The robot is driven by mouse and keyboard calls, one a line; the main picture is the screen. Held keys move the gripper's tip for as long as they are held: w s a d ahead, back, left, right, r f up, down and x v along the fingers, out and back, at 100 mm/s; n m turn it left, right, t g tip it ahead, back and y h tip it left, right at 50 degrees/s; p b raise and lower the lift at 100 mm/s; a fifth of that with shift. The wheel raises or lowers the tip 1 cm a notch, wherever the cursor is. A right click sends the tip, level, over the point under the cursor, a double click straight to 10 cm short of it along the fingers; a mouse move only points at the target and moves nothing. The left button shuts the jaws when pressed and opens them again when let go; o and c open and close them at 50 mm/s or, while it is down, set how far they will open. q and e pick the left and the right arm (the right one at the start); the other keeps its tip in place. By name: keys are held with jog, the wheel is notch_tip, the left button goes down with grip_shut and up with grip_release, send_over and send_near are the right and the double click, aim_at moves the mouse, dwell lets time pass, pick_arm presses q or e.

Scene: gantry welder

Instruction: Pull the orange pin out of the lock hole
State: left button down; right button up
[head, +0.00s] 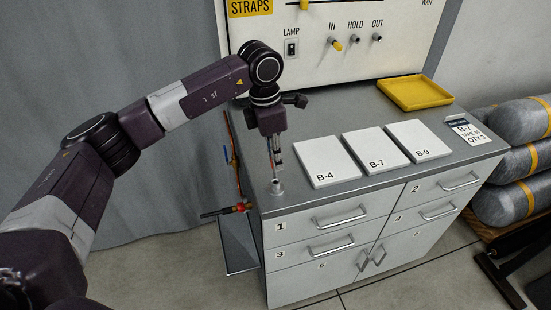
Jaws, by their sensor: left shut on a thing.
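My left gripper (274,158) points straight down above the front left corner of the grey cabinet top. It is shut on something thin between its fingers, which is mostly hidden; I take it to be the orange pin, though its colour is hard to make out. Directly below the fingertips, a small round metal post (277,187) stands on the cabinet corner; it appears to be the lock hole. I cannot tell whether the pin's lower end is still inside it. My right gripper is not in view.
White plates marked B-4 (327,162), B-7 (375,149) and B-9 (419,141) lie right of the gripper. A yellow tray (415,93) is behind them. A dark rod with a red-orange part (240,208) sticks out at the cabinet's left side. Grey cylinders (506,203) are stacked at right.

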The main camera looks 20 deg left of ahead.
pick_arm(q)
jog(key=shift+r, duration=0.7)
jog(key=shift+r+p, duration=0.1)
jog(key=shift+p, duration=0.2)
